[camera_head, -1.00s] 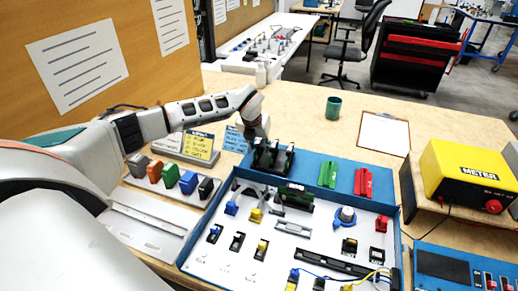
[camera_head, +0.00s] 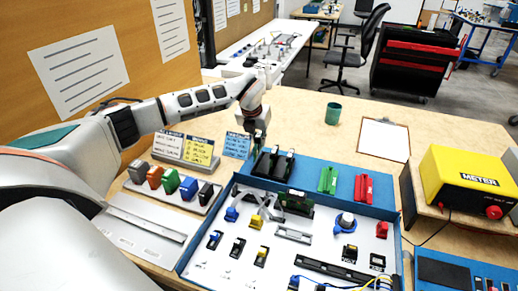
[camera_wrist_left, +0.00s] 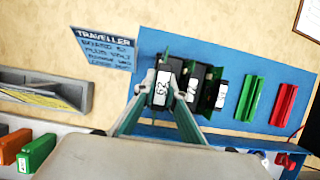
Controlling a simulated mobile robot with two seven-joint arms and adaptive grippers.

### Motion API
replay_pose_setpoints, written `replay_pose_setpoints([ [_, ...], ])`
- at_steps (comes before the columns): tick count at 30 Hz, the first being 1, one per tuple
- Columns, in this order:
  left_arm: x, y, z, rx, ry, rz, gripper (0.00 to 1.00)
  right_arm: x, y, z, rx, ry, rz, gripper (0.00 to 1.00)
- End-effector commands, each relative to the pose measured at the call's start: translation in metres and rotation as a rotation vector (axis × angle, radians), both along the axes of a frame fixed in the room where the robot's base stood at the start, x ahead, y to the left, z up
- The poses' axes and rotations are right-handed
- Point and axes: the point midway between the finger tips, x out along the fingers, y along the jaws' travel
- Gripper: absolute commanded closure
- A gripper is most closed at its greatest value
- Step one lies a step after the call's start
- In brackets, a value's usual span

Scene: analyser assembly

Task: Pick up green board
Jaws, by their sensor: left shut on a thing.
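My left gripper (camera_head: 257,143) is above the back left of the blue tray, at the row of dark upright boards. In the left wrist view its fingertips (camera_wrist_left: 166,88) are closed around the leftmost board (camera_wrist_left: 162,82), which has a white label and a green edge showing behind it. Similar boards (camera_wrist_left: 192,88) with white labels stand just to its right. In the head view the row of boards (camera_head: 277,162) is partly covered by the gripper. Another green board (camera_head: 297,203) stands in the tray below this row. My right gripper is not in view.
A green bar (camera_head: 328,179) and a red bar (camera_head: 363,187) lie on the blue strip (camera_head: 310,178). Coloured blocks (camera_head: 170,181) stand at the left. A yellow meter (camera_head: 465,180), a green cup (camera_head: 333,112) and a clipboard (camera_head: 384,139) are to the right.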

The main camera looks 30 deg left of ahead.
Motion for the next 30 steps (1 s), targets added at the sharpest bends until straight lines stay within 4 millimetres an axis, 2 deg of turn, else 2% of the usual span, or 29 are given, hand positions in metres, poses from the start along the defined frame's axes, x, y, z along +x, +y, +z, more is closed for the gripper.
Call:
replay_pose_setpoints([
  [1,0.002,0.001,0.018,0.001,-0.007,0.001,1.0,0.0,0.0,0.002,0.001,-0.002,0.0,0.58],
  [6,0.001,0.0,0.066,-0.001,-0.006,0.001,1.0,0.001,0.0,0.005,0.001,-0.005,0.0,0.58],
  [12,0.001,0.0,0.112,0.001,-0.005,0.001,1.0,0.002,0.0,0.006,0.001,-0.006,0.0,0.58],
  [15,0.001,0.0,0.128,0.0,-0.004,0.0,1.0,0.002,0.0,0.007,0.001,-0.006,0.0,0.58],
  [21,0.0,0.0,0.144,0.0,-0.001,0.0,1.0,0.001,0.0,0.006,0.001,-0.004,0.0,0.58],
  [30,0.0,0.0,0.147,0.0,0.0,0.0,1.0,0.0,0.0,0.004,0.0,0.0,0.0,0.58],
])
